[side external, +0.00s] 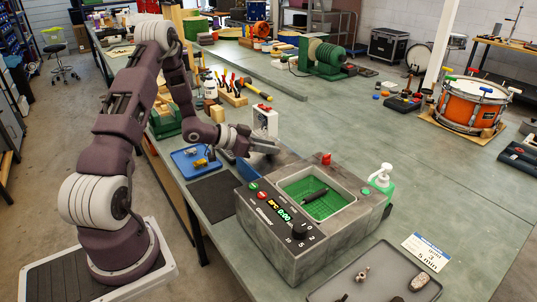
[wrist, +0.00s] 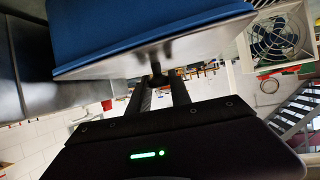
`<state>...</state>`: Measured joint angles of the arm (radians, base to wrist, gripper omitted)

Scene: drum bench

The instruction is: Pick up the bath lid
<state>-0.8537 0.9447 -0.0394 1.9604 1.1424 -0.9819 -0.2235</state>
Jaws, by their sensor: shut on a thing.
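The bath (side external: 300,235) is a grey box with a control panel and an open top; a green basket (side external: 325,205) with a dark object shows inside. The bath lid (side external: 266,147) is a flat grey plate at the bath's back left edge. In the wrist view the lid (wrist: 110,62) shows as a thin pale plate with a small dark knob (wrist: 157,79). My gripper (side external: 247,141) is at the lid; in the wrist view its two fingers (wrist: 158,88) are shut on the knob. I cannot tell whether the lid touches what is under it.
A blue surface (wrist: 140,20) lies right behind the lid in the wrist view. A white box with a fan (side external: 265,120) stands close behind the lid. A blue tray (side external: 190,162) with small parts is left of my gripper. A soap bottle (side external: 382,177) stands right of the bath.

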